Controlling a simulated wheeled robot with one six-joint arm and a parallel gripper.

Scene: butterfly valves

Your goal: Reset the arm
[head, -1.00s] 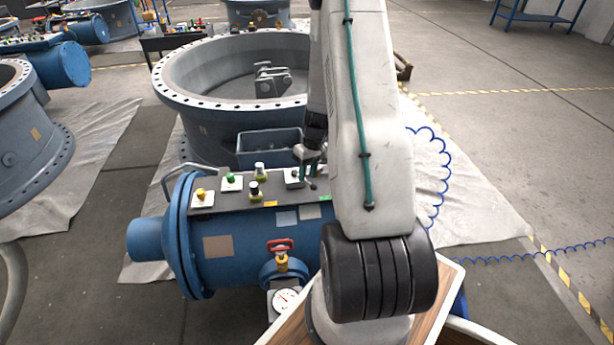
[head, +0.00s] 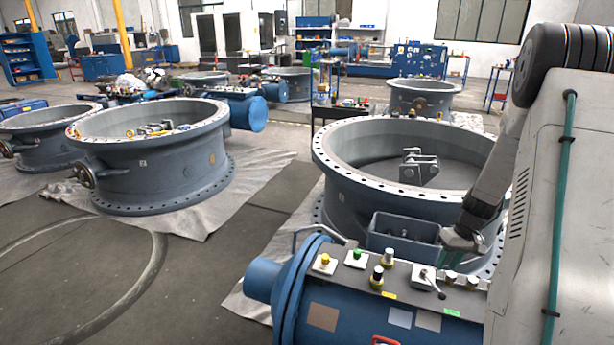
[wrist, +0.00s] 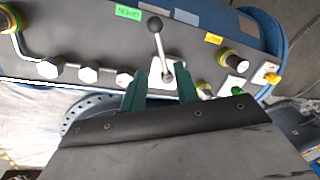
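My gripper (head: 462,242) is above the panel on top of the blue cylinder (head: 365,325), just behind the lever switch (head: 422,277). In the wrist view its two green fingers (wrist: 160,82) are spread apart with nothing held between them. The lever switch (wrist: 166,70) has a black ball knob and a white base, and appears just beyond the fingertips. I cannot tell the exact gap to it. My arm fills the right side of the head view and hides the right part of the cylinder.
The panel also carries a yellow button (head: 325,259), a green button (head: 356,253) and black knobs. A grey bin (head: 403,232) and a large flanged valve ring (head: 340,185) stand behind it. Another valve ring (head: 150,165) is at left. Floor at lower left is clear.

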